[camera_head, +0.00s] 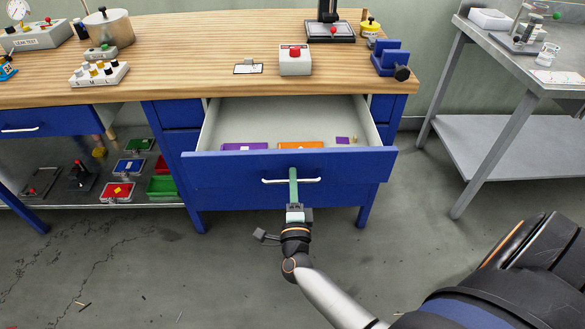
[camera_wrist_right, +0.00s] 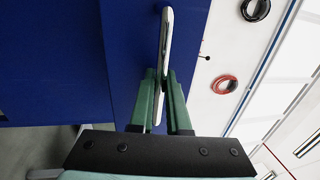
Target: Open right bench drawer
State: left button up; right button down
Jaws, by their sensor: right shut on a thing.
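The right bench drawer (camera_head: 240,170) has a blue front and stands pulled well out from the workbench. Its light grey inside shows in the head view, with purple and orange items in it. Its white bar handle (camera_head: 308,181) runs across the middle of the front. My right gripper (camera_head: 293,176) is at the handle, with its green fingers shut on it. In the right wrist view the fingers (camera_wrist_right: 163,100) close around the white handle (camera_wrist_right: 166,45), close to the blue front. My left gripper is not in view.
The wooden bench top (camera_head: 200,60) carries a box with a red button (camera_head: 295,60), a blue vise (camera_head: 391,60) and other devices. A left drawer (camera_head: 40,122) appears closed. A lower shelf holds colored bins (camera_head: 117,191). A grey metal table (camera_head: 505,125) stands at right, with open floor between.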

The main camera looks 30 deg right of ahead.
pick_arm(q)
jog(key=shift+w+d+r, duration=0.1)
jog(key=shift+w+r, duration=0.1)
pick_arm(e)
jog(key=shift+s+a, duration=0.2)
jog(key=shift+s, duration=0.1)
jog(key=c, duration=1.2)
grip_release()
jog(key=shift+o, duration=0.2)
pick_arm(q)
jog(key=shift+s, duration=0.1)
